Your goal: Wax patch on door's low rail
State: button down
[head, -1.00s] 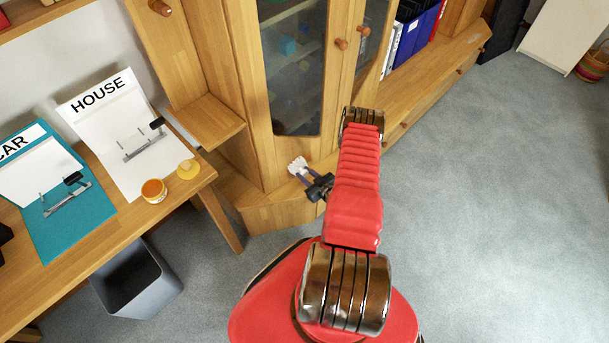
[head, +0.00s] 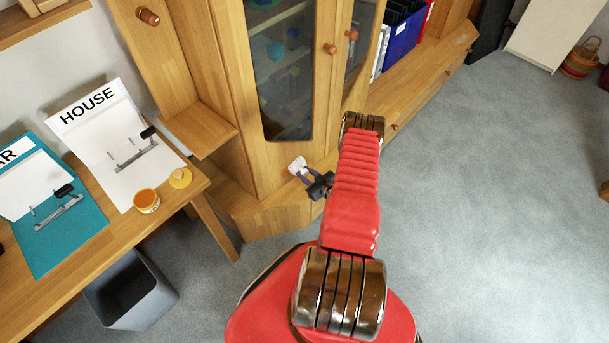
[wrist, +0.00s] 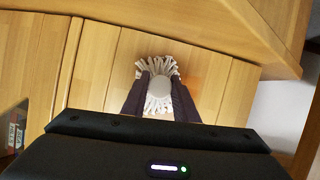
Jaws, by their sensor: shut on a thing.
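The wooden cabinet door (head: 229,60) has a glass pane, and its low rail (head: 285,160) lies below the pane. My gripper (head: 310,178) is low in front of the cabinet, shut on a white frayed cloth or mop-like pad (head: 297,166). In the wrist view the pad (wrist: 159,90) sits between the two dark fingers (wrist: 158,98), its fringe spread against or just before pale wood (wrist: 135,50). I cannot tell whether it touches. A faint, slightly darker glossy area shows on the wood right of the pad. An open tin of orange wax (head: 146,200) stands on the desk, its yellow lid (head: 180,178) beside it.
The wooden desk (head: 100,250) at left holds a HOUSE binder (head: 120,150) and a teal binder (head: 70,235). A grey bin (head: 130,290) stands below it. A small shelf (head: 205,130) juts out beside the cabinet. The carpet at right is clear.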

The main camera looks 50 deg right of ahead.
jog(key=shift+d+r, duration=0.15)
jog(key=shift+d, duration=1.95)
jog(key=shift+s, duration=0.1)
jog(key=shift+a, duration=2.15)
jog(key=shift+w+a, duration=0.15)
jog(key=shift+a, duration=0.85)
jog(key=shift+w+a, duration=0.15)
jog(key=shift+a, duration=0.8)
jog(key=shift+a, duration=0.1)
